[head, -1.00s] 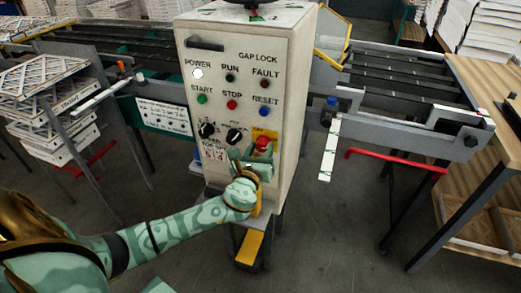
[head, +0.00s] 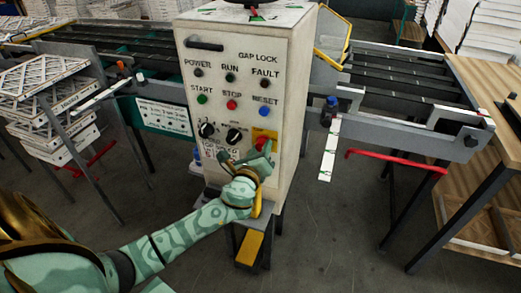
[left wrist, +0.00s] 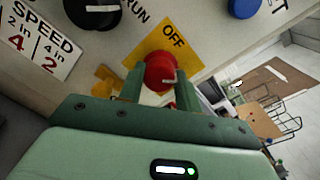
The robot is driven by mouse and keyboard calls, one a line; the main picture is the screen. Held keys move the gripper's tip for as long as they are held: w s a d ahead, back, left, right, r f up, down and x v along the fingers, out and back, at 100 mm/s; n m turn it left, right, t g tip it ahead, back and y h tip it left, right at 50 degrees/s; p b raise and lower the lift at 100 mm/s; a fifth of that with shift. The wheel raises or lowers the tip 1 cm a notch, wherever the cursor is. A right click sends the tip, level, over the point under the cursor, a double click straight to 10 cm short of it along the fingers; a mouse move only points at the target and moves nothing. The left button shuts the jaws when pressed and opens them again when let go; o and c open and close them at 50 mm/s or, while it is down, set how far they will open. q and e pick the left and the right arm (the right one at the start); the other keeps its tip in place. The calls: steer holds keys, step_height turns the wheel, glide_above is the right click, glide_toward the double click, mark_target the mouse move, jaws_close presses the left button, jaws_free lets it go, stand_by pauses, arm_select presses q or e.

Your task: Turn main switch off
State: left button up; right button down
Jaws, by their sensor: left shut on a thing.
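The main switch is a red knob (head: 262,143) on a yellow plate low on the right of the control panel's front. In the left wrist view the red knob (left wrist: 160,72) sits under the word OFF, with a pale mark at its right side. My left gripper (left wrist: 158,85) is shut on the knob, one finger at each side; in the head view this gripper (head: 256,158) partly covers it. The POWER lamp (head: 198,73) is dark. My right gripper is not in view.
The grey control cabinet (head: 240,125) carries two black dials and START, STOP and RESET buttons close to the switch. Conveyor frames stand on both sides, with a red bar (head: 395,160) at right. A wooden bench (head: 495,80) stands far right.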

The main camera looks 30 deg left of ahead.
arm_select(q)
steer(key=n, duration=0.6)
steer(key=shift+h, duration=0.3)
steer(key=n, duration=0.3)
steer(key=shift+a+n+p, duration=0.1)
steer(key=shift+n+p, duration=0.4)
steer(key=shift+n, duration=1.1)
steer(key=shift+s+h, duration=0.1)
steer(key=shift+h, duration=0.3)
steer(key=o, duration=1)
steer(key=v, duration=1.6)
steer(key=shift+s, duration=0.1)
